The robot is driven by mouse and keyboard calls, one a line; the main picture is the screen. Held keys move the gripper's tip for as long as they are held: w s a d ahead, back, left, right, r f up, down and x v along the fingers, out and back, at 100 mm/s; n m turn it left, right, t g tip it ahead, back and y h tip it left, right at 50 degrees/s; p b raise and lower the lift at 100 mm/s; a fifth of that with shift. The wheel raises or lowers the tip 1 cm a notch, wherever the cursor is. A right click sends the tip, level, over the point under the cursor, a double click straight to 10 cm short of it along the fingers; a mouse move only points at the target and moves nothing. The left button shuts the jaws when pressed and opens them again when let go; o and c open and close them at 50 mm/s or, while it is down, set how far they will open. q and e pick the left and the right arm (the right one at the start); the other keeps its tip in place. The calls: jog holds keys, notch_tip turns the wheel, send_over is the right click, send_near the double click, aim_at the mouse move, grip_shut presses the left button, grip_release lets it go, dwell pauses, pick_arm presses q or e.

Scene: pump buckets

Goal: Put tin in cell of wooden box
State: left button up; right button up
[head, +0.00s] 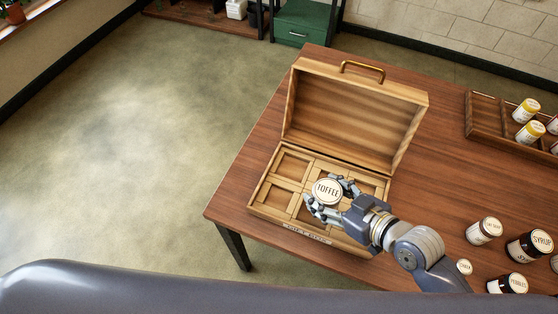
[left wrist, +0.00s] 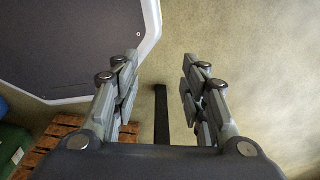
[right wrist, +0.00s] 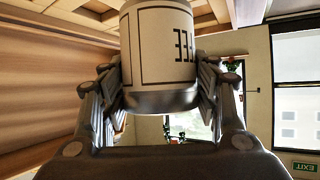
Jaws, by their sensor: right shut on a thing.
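A round tin with a cream lid marked TOFFEE (head: 326,191) is held in my right gripper (head: 334,196), over the wooden box (head: 262,212). The box stands open, its lid leaning back and its tray divided into several square cells. The tin hides part of the middle cells, and I cannot tell its height above them. In the right wrist view the tin (right wrist: 160,60) sits between the fingers, with cell dividers behind it. My left gripper (left wrist: 160,85) is open and empty, away from the table, seen only in the left wrist view.
Several jars, such as the SYRUP jar (head: 530,246), stand on the table (head: 440,170) at the right. A wooden tray (head: 484,117) with yellow-lidded jars is at the back right. The box's raised lid (head: 352,110) stands behind the cells.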

jog(key=shift+w+a, duration=0.2)
jog(key=shift+a, duration=0.05)
jog(key=w+a+f+p, duration=0.1)
jog(key=w+a, duration=0.1)
jog(key=w, duration=0.2)
jog(key=w+a+f+p, duration=0.1)
jog(key=w+a+f, duration=0.1)
jog(key=w+a, duration=0.1)
jog(key=w+a+f+p, duration=0.1)
jog(key=w+a, duration=0.1)
jog(key=w, duration=0.4)
jog(key=shift+w+a+f+p, duration=0.1)
jog(key=shift+a+f+p, duration=0.2)
jog(key=shift+f+p, duration=0.1)
jog(key=shift+f, duration=0.1)
jog(key=shift+f, duration=0.25)
jog(key=o, duration=1.2)
